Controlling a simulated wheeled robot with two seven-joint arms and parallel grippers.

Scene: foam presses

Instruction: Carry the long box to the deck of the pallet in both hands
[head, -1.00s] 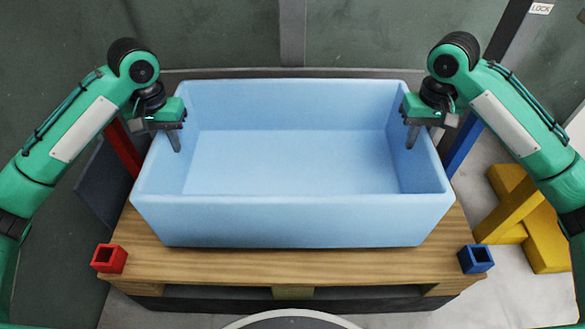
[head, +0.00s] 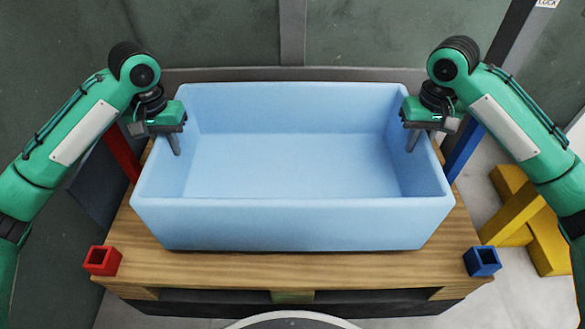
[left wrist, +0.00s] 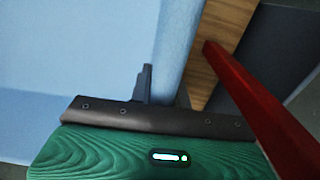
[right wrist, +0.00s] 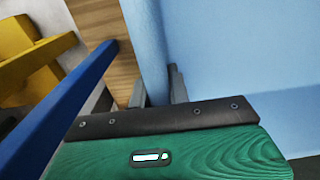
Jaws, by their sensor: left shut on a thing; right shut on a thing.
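The long box (head: 290,222) is a light blue, open-topped, empty tub. It is level above or on the wooden deck of the pallet (head: 150,262); I cannot tell whether its underside touches. My left gripper (head: 172,140) is shut on the box's left end wall, one finger inside; that wall also shows in the left wrist view (left wrist: 180,45). My right gripper (head: 415,137) is shut on the right end wall, which shows in the right wrist view (right wrist: 148,45). The outer fingers are mostly hidden in the head view.
A red square socket (head: 102,260) and a blue one (head: 481,261) stand at the pallet's near corners. A red post (head: 122,155) and a blue post (head: 464,152) rise beside the box's ends. Yellow blocks (head: 545,235) lie on the floor at right. A green-grey wall is behind.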

